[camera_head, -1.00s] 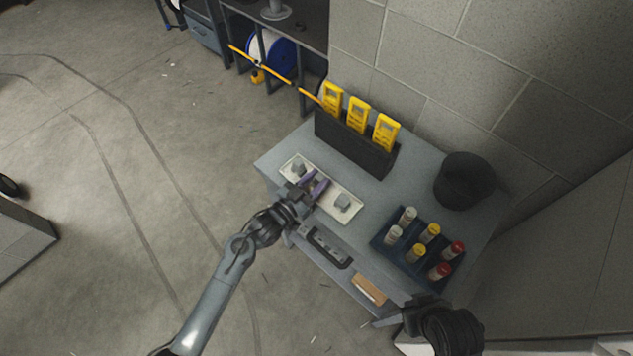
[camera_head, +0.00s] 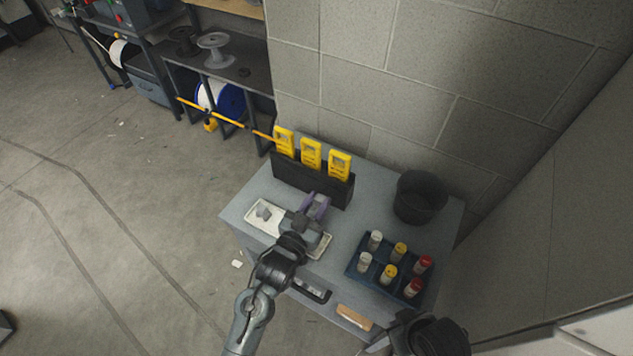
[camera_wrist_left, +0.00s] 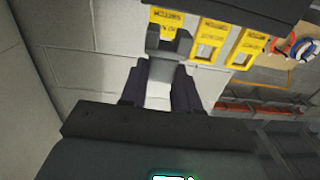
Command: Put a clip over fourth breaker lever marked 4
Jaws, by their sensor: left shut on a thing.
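My left gripper (camera_head: 316,207) is above the bench, over the far side of the white tray (camera_head: 250,223). It is shut on a grey clip, which shows in the left wrist view as a U-shaped grey clip (camera_wrist_left: 167,50) between the dark fingers. Another grey clip (camera_head: 264,212) lies at the left end of the tray. My arm covers much of the tray's middle and right. My right gripper (camera_head: 425,338) is at the bottom edge, partly cut off, and its fingers cannot be made out. No breaker lever marked 4 is seen.
A black holder (camera_head: 290,178) with yellow devices (camera_head: 311,153) stands behind the left gripper. A blue rack (camera_head: 362,277) of capped tubes and a black bin (camera_head: 419,197) are to the right. The block wall (camera_head: 400,90) rises behind the bench.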

